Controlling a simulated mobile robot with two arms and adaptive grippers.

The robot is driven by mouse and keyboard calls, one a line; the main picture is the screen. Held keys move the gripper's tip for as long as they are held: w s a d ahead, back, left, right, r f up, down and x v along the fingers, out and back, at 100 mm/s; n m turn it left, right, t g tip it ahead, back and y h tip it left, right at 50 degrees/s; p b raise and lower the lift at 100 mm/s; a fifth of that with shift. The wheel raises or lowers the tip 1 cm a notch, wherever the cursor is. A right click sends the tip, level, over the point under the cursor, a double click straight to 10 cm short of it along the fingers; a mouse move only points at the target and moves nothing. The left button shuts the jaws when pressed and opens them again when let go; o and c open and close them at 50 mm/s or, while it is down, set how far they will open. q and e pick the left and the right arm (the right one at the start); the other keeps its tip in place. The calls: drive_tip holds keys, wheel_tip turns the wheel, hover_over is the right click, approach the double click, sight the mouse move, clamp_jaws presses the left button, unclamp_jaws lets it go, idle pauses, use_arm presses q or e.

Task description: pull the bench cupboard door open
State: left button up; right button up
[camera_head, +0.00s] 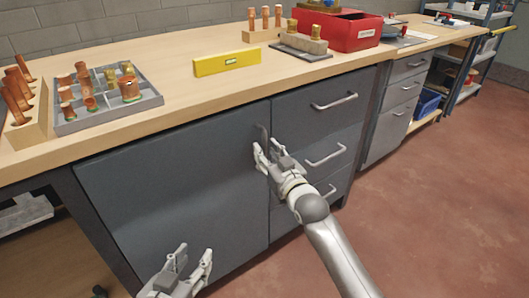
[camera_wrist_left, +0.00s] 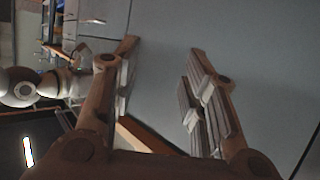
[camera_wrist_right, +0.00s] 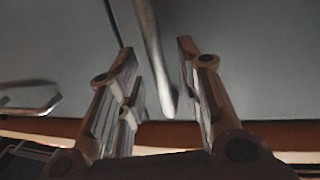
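The grey bench cupboard door (camera_head: 170,200) is the wide left panel under the wooden worktop, and it looks closed. Its upright bar handle (camera_head: 262,131) is near the door's right edge, partly hidden by my right gripper (camera_head: 268,158). In the right wrist view the handle (camera_wrist_right: 153,60) runs between the two spread fingers of my right gripper (camera_wrist_right: 157,90), which are apart from it. My left gripper (camera_head: 190,265) is open and empty, low in front of the door. The left wrist view shows its spread fingers (camera_wrist_left: 162,85) facing the grey panel.
A drawer stack with bar handles (camera_head: 335,102) is right of the door. On the worktop stand a grey tray (camera_head: 105,115) of copper fittings, a yellow block (camera_head: 227,64) and a red box (camera_head: 345,35). The red floor (camera_head: 430,210) to the right is clear.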

use_arm(q)
drive_tip(key=shift+w+d+r+t+h, duration=0.2)
drive_tip(key=shift+w+r+t, duration=0.15)
drive_tip(key=shift+r, duration=0.3)
drive_tip(key=shift+w+d+r+t+h, duration=0.15)
drive_tip(key=shift+w+r+t, duration=0.1)
drive_tip(key=shift+r+t, duration=0.3)
use_arm(e)
drive_tip(key=shift+x, duration=1)
use_arm(q)
drive_tip(key=shift+r, duration=0.1)
use_arm(e)
clamp_jaws()
